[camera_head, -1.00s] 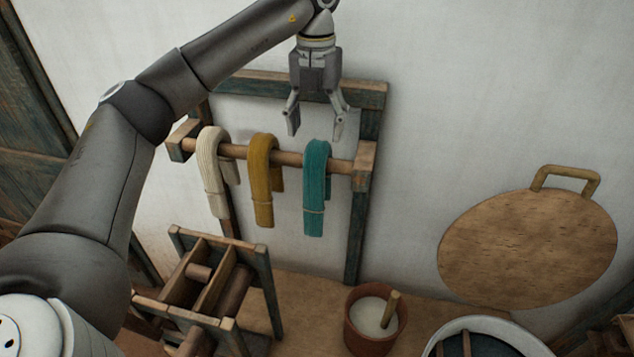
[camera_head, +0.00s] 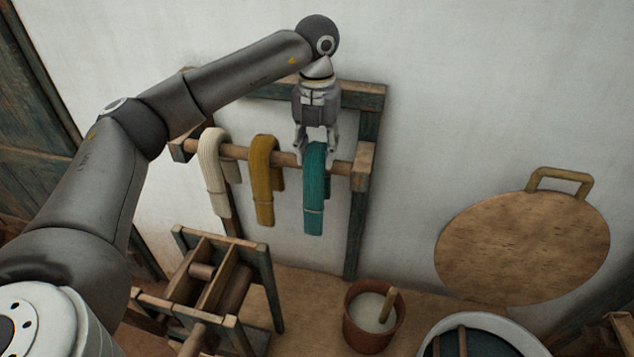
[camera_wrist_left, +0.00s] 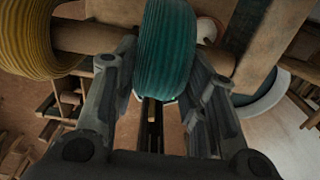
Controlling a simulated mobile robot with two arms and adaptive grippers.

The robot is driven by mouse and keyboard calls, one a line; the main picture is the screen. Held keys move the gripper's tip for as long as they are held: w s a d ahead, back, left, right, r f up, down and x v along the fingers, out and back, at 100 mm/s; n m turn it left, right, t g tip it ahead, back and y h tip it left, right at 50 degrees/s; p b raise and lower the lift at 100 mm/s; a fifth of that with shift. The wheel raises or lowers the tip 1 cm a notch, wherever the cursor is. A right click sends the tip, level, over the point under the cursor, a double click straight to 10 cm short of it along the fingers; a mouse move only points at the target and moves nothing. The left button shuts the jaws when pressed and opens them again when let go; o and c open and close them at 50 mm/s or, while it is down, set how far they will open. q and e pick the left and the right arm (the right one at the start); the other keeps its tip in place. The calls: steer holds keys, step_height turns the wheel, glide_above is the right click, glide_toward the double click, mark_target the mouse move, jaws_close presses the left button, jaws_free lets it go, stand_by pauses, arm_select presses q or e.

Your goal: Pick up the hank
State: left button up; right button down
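The teal hank (camera_head: 315,195) hangs over a horizontal wooden rod (camera_head: 287,158), at the right of three hanks. My left gripper (camera_head: 316,158) points down over its top, one finger on each side. The fingers are drawn in against its sides. In the left wrist view the teal hank (camera_wrist_left: 166,50) fills the space between the fingertips of my left gripper (camera_wrist_left: 160,75). It still rests on the rod. The mustard hank (camera_head: 263,180) and the cream hank (camera_head: 213,175) hang to its left. My right gripper is not in view.
The rod belongs to a wooden rack (camera_head: 362,170) against a pale wall. Below are a wooden frame with rollers (camera_head: 262,285), a clay pot of white liquid (camera_head: 358,330) with a stick, and a basin (camera_head: 510,330). A round wooden board (camera_head: 520,245) is at right.

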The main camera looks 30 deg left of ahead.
arm_select(q)
steer(key=c, duration=0.3)
steer(key=shift+r, duration=0.1)
